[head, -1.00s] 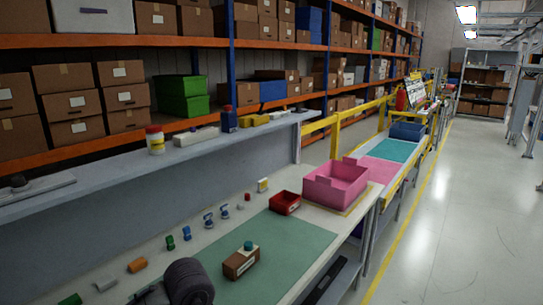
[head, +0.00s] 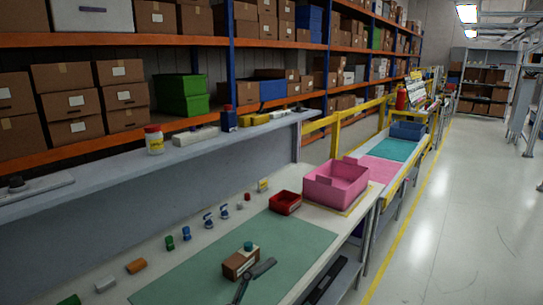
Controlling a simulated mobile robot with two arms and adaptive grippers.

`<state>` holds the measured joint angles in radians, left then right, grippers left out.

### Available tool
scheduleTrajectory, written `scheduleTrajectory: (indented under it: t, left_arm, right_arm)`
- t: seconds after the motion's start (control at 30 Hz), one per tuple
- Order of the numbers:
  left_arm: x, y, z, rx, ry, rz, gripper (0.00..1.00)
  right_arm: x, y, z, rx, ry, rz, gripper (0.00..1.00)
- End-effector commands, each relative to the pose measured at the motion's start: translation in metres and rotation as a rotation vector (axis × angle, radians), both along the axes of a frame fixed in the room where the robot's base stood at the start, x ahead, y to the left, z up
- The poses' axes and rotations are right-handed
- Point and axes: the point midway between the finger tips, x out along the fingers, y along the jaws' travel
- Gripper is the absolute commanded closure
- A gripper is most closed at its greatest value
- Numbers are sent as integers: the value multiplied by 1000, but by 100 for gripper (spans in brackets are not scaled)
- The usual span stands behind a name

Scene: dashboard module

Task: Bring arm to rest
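The dashboard module (head: 234,266), a small brown box with a white front panel and a teal round knob on top, sits on the green mat (head: 185,276) of the workbench. A dark gripper (head: 256,276), which I take to be my left one, shows at the bottom beside the module's right side. Only thin dark finger parts are visible, and its arm is out of the frame. I cannot tell whether it touches the module or how wide its fingers stand. My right gripper is not in view.
A red bin (head: 285,203) and a pink bin (head: 336,183) stand at the bench's far end. Small parts, such as an orange block (head: 136,266) and a green piece (head: 170,243), line the mat's back side. A grey shelf (head: 95,188) runs above. The aisle at right is clear.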

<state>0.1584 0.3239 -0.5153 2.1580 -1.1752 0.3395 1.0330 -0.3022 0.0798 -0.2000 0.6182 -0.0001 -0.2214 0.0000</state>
Motion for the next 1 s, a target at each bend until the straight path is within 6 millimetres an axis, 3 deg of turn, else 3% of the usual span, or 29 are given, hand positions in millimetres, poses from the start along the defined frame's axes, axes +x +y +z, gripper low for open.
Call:
scheduleTrajectory:
  t: [0.07,0.17,0.27,0.4,0.5,0.63,0.8,1.0]
  left_arm:
    - [25,43,0,-152,121,207,24]
    - [51,102,-27,-266,316,474,24]
    - [59,155,-80,-296,560,719,24]
    - [34,206,-171,-218,935,966,24]
    - [-1,223,-226,-112,1183,1058,24]
    - [-49,230,-274,30,1428,1094,24]
    - [-106,229,-309,194,1663,1073,24]
    - [-169,223,-331,374,1882,995,24]
  right_arm:
    - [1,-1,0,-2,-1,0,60]
    - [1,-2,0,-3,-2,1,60]
    - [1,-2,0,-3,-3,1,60]
    - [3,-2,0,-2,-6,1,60]
    - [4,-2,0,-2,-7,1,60]
    - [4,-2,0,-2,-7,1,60]
    - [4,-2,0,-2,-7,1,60]
    - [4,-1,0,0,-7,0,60]
